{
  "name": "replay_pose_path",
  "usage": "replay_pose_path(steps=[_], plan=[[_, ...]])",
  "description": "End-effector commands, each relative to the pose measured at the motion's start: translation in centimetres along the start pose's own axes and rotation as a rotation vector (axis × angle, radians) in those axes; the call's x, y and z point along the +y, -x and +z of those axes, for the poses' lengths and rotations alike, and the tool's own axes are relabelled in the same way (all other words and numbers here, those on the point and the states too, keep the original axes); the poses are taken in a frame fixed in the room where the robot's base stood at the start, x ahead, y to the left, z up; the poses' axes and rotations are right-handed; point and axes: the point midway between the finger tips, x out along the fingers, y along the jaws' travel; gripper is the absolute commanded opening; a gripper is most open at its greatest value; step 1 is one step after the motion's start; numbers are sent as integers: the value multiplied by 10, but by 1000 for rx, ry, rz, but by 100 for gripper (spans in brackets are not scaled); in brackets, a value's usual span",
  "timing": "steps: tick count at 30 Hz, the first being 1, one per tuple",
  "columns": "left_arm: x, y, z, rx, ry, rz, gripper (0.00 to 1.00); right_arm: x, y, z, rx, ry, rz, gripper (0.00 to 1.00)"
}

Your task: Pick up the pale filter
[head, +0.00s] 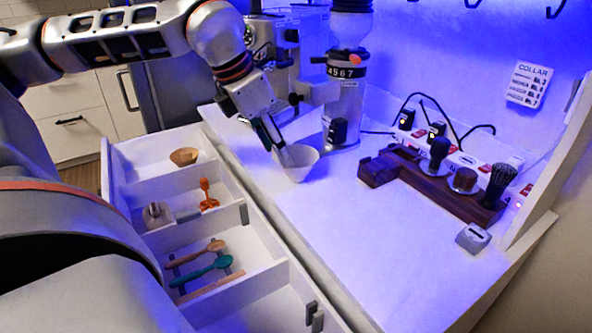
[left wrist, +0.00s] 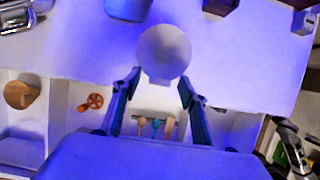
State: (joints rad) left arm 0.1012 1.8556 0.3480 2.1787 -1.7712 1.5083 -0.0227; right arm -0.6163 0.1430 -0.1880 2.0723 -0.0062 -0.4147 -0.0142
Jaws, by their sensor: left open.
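The pale filter (head: 298,164) is a white, cone-like cup standing on the white counter near its drawer-side edge, below the grinder. In the left wrist view the filter (left wrist: 163,50) shows as a pale round shape. My left gripper (head: 277,146) reaches down to it from the upper left in the head view. In the left wrist view my left gripper (left wrist: 160,78) is open, with one finger on either side of the filter's lower edge. I cannot tell whether a finger touches it. A dark and grey part at the lower right of the wrist view seems to be my right gripper (left wrist: 285,140).
The grinder (head: 347,70) stands close behind the filter. A wooden holder (head: 420,178) with tools and a small grey block (head: 473,237) are to the right. An open drawer (head: 262,285) holds a wooden bowl (head: 184,157), an orange tool (head: 207,196) and spoons. The front counter is clear.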

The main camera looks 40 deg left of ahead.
Motion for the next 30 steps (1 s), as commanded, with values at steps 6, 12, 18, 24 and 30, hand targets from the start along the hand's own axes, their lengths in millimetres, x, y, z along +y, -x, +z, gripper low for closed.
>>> replay_pose_path(steps=[6, 12, 18, 24, 30], plan=[[0, -8, 0, -1, -1, 0, 43, 2, -1, -6, 11, 2, 2, 34], [0, -7, 0, -1, -1, 0, 22, 2, -1, -8, 16, 2, 3, 34], [0, -7, 0, -1, -1, 1, 8, 2, -2, -8, 16, 2, 2, 34], [0, -7, 0, -1, -1, 1, 8, 2, -2, -7, 14, 2, 2, 34], [1, 3, 5, -3, 0, 3, 8, 1, -2, -6, 12, 2, 1, 34]])
